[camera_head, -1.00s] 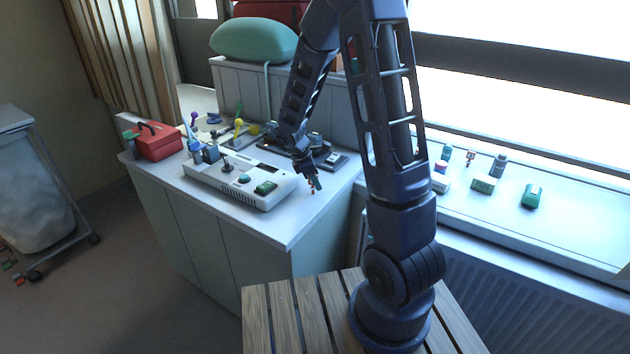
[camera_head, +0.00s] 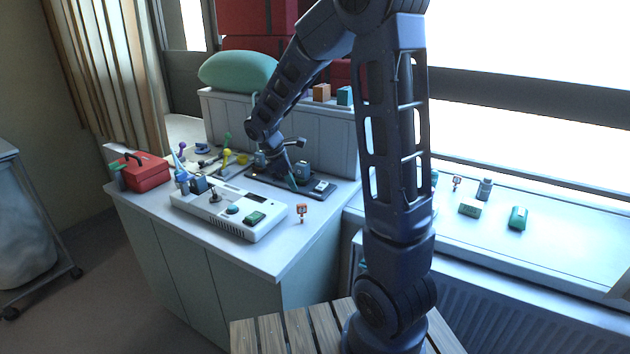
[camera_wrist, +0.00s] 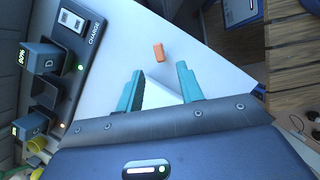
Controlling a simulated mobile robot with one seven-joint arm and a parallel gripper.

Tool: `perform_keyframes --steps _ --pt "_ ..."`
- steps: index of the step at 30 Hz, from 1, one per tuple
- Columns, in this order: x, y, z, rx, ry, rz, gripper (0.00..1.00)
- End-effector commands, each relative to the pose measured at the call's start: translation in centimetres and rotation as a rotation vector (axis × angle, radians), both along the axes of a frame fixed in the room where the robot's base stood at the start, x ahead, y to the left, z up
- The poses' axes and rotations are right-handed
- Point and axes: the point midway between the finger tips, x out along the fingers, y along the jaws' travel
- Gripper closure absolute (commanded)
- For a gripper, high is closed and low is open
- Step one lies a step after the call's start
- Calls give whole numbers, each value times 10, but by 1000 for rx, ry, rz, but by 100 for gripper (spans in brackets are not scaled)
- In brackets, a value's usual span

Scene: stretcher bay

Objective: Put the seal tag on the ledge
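A small orange tag (camera_head: 301,211), which I take for the seal tag, stands on the white counter top (camera_head: 285,247) near its right front edge. In the wrist view the orange tag (camera_wrist: 158,52) lies beyond my fingertips, apart from them. My gripper (camera_head: 293,183) is behind the tag, above the dark charging dock (camera_head: 322,190). In the wrist view my gripper (camera_wrist: 160,88) has its two teal fingers apart with nothing between them. A window ledge (camera_head: 560,238) runs along the right. A similar orange tag (camera_head: 456,182) stands on it.
A white device (camera_head: 215,212) lies left of the tag. A red toolbox (camera_head: 147,173) stands at the counter's far left.

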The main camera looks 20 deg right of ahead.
Motion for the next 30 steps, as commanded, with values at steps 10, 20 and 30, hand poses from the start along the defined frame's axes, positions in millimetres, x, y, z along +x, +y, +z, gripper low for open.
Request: perform_keyframes --steps 10,20,30 --pt "-49 -51 63 131 -188 -375 63" --pt "-111 -91 109 284 -362 -771 63" --pt "-178 -118 136 464 -519 -1169 63"
